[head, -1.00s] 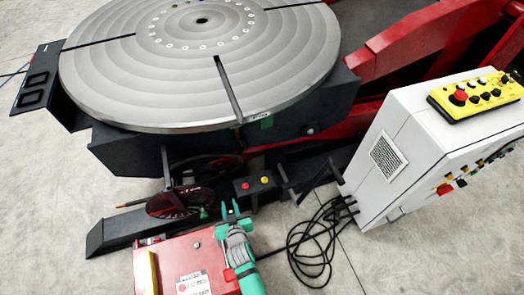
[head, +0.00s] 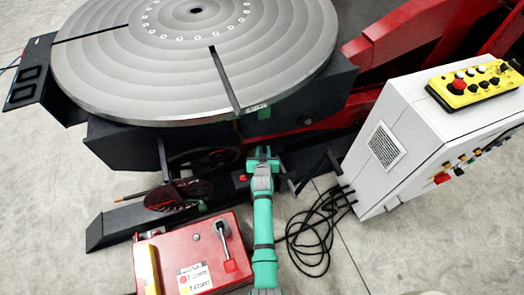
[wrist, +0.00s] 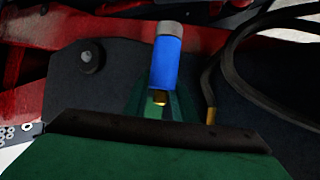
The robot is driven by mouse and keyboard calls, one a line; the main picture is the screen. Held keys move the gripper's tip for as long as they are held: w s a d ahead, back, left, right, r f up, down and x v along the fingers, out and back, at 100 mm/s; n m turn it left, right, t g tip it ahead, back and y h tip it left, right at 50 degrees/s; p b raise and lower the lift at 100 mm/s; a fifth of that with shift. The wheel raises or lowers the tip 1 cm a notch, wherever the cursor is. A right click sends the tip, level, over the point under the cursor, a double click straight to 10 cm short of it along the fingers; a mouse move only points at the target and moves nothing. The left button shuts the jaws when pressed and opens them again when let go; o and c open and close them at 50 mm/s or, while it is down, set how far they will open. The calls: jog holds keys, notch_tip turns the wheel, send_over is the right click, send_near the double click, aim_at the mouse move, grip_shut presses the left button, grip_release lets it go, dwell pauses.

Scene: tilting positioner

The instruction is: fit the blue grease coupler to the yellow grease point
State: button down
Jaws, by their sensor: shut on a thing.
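In the wrist view, a blue grease coupler (wrist: 164,62) with a grey end stands out from between the green fingers of my gripper (wrist: 160,105). The gripper is shut on it, and a brass-coloured bit shows at its lower end. In the head view, my gripper (head: 262,155) is in front of the positioner's base, below the front edge of the round table. The coupler cannot be made out there. I cannot pick out the yellow grease point in either view; my gripper covers part of the base.
The big round table (head: 120,85) overhangs the base. A red button (head: 242,178) shows just left of my gripper. A white control cabinet (head: 400,150) stands at right, with black cables (head: 315,235) on the floor. A dark hose with a brass end (wrist: 211,115) is close beside the coupler.

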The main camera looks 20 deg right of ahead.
notch_tip(320, 180, down, 4)
jog(key=shift+s, duration=0.1)
dwell(0.4)
jog(key=shift+f, duration=1.15)
dwell(1.3)
jog(key=c, duration=1.4)
grip_release()
jog(key=shift+a, duration=0.1)
jog(key=v, duration=1)
jog(key=shift+s+a+r, duration=0.1)
jog(key=shift+s+r, duration=0.05)
jog(key=shift+s, duration=0.1)
